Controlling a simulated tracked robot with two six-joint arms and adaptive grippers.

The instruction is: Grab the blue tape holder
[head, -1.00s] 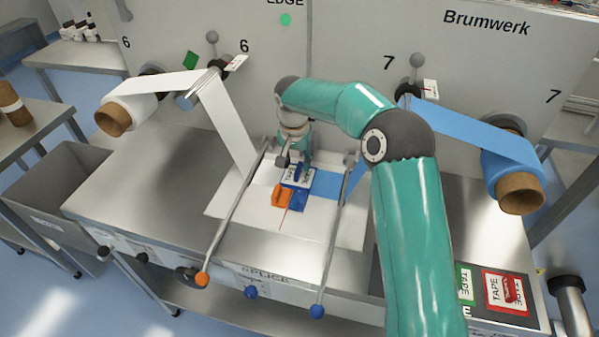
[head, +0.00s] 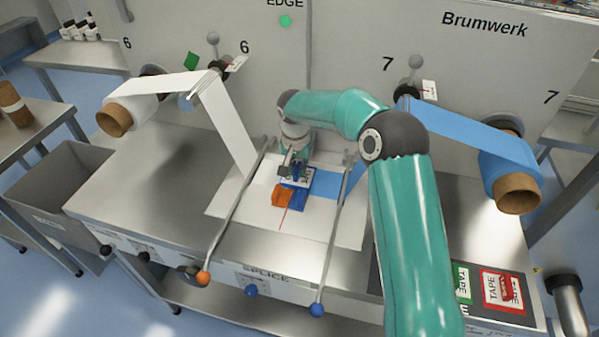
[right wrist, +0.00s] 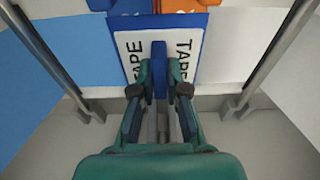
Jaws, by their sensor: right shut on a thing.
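The blue tape holder (head: 297,180) is a white plate marked TAPE with a blue rim and an upright blue grip. It lies on the splice table among the webs, by the end of the blue web. In the right wrist view its plate (right wrist: 131,60) lies just beyond my fingers. My right gripper (right wrist: 160,72) is shut on the blue grip, one finger on each side. In the head view the right gripper (head: 297,166) hides part of the holder. My left gripper is not in view.
An orange block (head: 281,194) sits just left of the holder. Metal bars stand on both sides, the left one (head: 235,215) orange-tipped, the right one (head: 336,235) blue-tipped. Green (head: 461,283) and red (head: 503,291) TAPE holders lie at the front right. The machine wall rises behind.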

